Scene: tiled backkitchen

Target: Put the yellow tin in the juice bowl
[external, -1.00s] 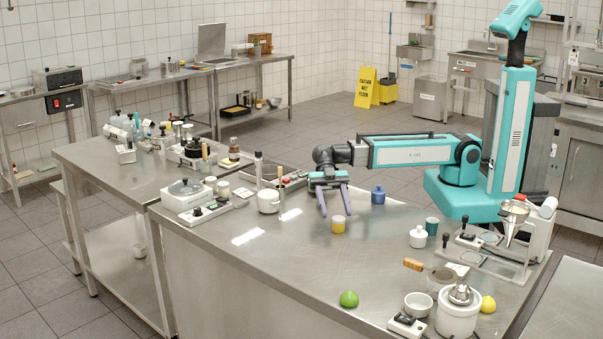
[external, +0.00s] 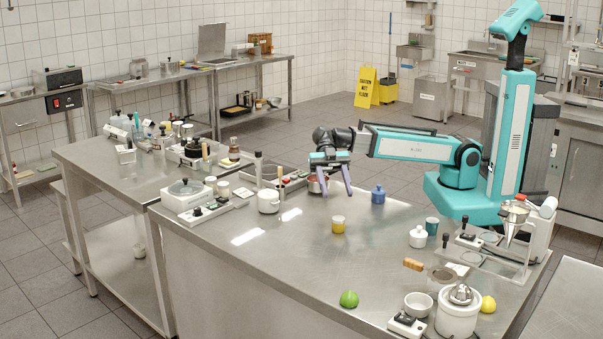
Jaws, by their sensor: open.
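The yellow tin (external: 338,226), with a pale upper band, stands upright on the steel counter (external: 275,255). My gripper (external: 337,194) is open and empty; its purple fingers point down with their tips above the tin in the picture, apart from it. Its exact distance from the tin in depth is hard to tell. A small white bowl (external: 418,304) stands at the front right beside the white citrus juicer (external: 458,312); it may be the juice bowl, but no label shows. Another bowl with a reddish inside (external: 314,184) is partly hidden behind my gripper.
A blue jar (external: 378,195) stands right of my gripper. A white lidded pot (external: 418,237) and a teal cup (external: 432,226) stand farther right. A lime (external: 349,299) lies near the front edge. The counter between tin and lime is clear.

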